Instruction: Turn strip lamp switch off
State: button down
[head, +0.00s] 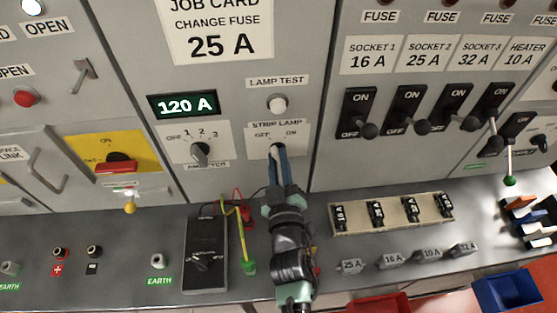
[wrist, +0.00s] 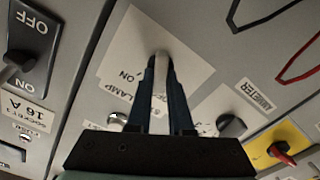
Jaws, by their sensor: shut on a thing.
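The strip lamp switch sits on a white plate (head: 299,143) marked OFF on the left and ON on the right, in the middle panel. In the wrist view the same plate (wrist: 122,62) fills the upper middle. My gripper (head: 277,152) reaches up to the plate. In the wrist view its two dark blue fingers (wrist: 160,68) are shut on the pale switch lever (wrist: 160,86), one on each side. The fingers partly hide the lever and plate, so I cannot tell for sure which way the lever is set.
The ammeter knob (head: 201,152) is close on the left and the lamp test button (head: 278,103) is above. Socket switches (head: 357,113) line the right panel. Below, a black meter (head: 205,250) with leads and a fuse rack (head: 390,213) stand on the bench.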

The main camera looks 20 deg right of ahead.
dwell(0.4)
jog(key=c, duration=0.8)
grip_release()
jog(key=shift+s+a+f, duration=0.1)
jog(key=shift+s+a, duration=0.05)
jog(key=shift+s, duration=0.25)
jog(key=shift+b+v, duration=2.2)
jog(key=shift+v, duration=3.9)
jog(key=shift+w+r, duration=0.1)
jog(key=shift+r, duration=0.15)
